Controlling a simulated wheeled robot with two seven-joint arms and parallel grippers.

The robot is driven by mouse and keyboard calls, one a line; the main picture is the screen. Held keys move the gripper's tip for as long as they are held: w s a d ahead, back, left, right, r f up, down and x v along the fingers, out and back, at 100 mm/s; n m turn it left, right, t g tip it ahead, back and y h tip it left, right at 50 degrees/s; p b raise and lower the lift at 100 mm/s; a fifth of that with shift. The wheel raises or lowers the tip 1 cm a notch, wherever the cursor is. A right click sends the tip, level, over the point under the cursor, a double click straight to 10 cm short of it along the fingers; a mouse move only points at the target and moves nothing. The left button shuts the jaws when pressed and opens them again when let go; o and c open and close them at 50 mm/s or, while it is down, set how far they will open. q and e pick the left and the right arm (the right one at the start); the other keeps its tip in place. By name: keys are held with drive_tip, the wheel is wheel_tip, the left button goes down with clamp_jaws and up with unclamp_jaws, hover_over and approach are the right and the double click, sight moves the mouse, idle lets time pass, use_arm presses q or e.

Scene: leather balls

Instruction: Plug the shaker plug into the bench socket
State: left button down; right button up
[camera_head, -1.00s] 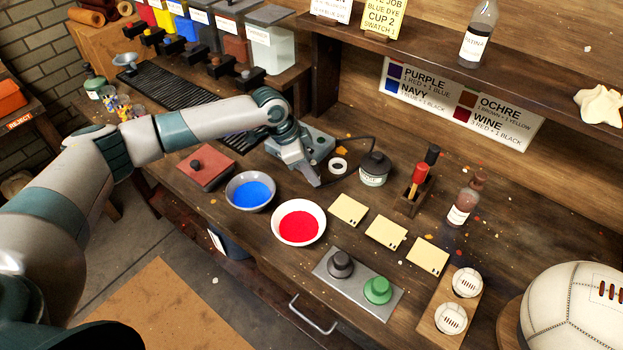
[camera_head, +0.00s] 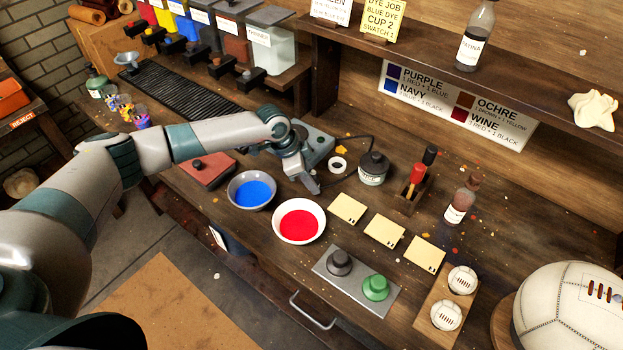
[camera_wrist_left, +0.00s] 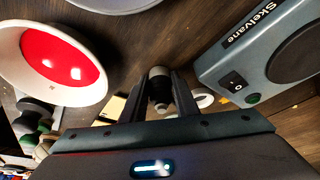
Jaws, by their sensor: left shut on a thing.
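My left gripper (camera_head: 312,186) points down at the bench, just right of the blue bowl and in front of the shaker. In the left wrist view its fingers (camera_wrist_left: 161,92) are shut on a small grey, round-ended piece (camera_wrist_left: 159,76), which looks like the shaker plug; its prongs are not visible. The shaker (camera_head: 318,146) is a grey-teal box, marked "Skelvane" in the wrist view (camera_wrist_left: 222,62). A dark cord (camera_head: 358,137) loops from behind it. A white ring (camera_head: 337,164) lies beside the gripper; I cannot tell whether it is the bench socket. My right gripper is out of view.
The blue bowl (camera_head: 237,197) and red bowl (camera_head: 281,232) stand close in front. Yellowish cards (camera_head: 347,208) and a metal plate with two knobs (camera_head: 340,284) lie nearer the front edge.

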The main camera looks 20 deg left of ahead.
use_arm(q)
drive_tip(key=shift+f, duration=0.1)
drive_tip(key=c, duration=1.4)
unclamp_jaws()
drive_tip(key=shift+b, duration=0.3)
drive_tip(key=b+v, duration=0.1)
drive_tip(key=v, duration=0.1)
drive_tip(key=b+v, duration=0.2)
drive_tip(key=shift+s+a, duration=0.2)
drive_tip(key=shift+a, duration=0.25)
drive_tip(key=b+v, duration=0.3)
drive_tip(key=v, duration=1)
drive_tip(key=shift+s+a+b, duration=0.1)
drive_tip(key=shift+b, duration=0.3)
